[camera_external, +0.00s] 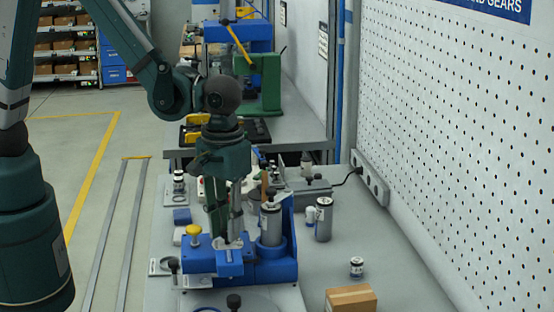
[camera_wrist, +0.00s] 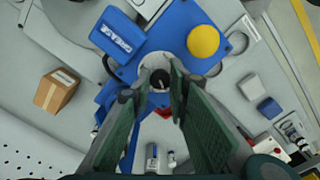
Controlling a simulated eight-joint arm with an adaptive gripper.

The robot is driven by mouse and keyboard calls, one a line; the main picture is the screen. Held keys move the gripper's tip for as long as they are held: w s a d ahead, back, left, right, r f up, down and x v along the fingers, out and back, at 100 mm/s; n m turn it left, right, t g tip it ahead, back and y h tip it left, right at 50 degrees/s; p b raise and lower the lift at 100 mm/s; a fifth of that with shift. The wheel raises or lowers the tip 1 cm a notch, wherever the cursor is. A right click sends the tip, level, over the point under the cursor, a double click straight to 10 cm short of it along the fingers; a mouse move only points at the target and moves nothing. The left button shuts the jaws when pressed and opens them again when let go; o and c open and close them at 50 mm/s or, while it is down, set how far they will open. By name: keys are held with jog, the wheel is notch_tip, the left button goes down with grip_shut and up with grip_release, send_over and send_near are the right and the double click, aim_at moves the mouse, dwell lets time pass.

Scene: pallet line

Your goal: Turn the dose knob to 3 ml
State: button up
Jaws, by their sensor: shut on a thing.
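A blue grease dispenser (camera_external: 213,261) stands on the grey bench, and it also shows in the wrist view (camera_wrist: 186,22). A round yellow button (camera_external: 193,231) sits on top of it; it shows in the wrist view (camera_wrist: 203,41). My gripper (camera_external: 232,240) points down over the dispenser's top. In the wrist view its two green fingers (camera_wrist: 163,76) stand on either side of a small dark round knob (camera_wrist: 161,79), apparently the dose knob, and are shut on it. The fingers partly hide it. I cannot read any dose marking or the knob's setting.
A silver cylinder (camera_external: 271,226) stands upright behind the dispenser, close to my gripper. Another silver canister (camera_external: 323,220) stands to the right. A cardboard box (camera_external: 351,298) lies at the front right. A black knob (camera_external: 233,301) stands at the front edge. The bench at right is mostly clear.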

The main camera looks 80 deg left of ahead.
jog(key=m+b, duration=0.3)
jog(key=m, duration=0.2)
jog(key=shift+f, duration=0.15)
jog(key=m+b, duration=0.2)
jog(key=m, duration=0.3)
jog(key=shift+m, duration=0.3)
jog(key=m+b, duration=0.1)
jog(key=m, duration=0.5)
jog(key=shift+m+b, duration=0.3)
jog(key=o, duration=0.9)
jog(key=shift+r, duration=0.25)
jog(key=shift+r, duration=5.9)
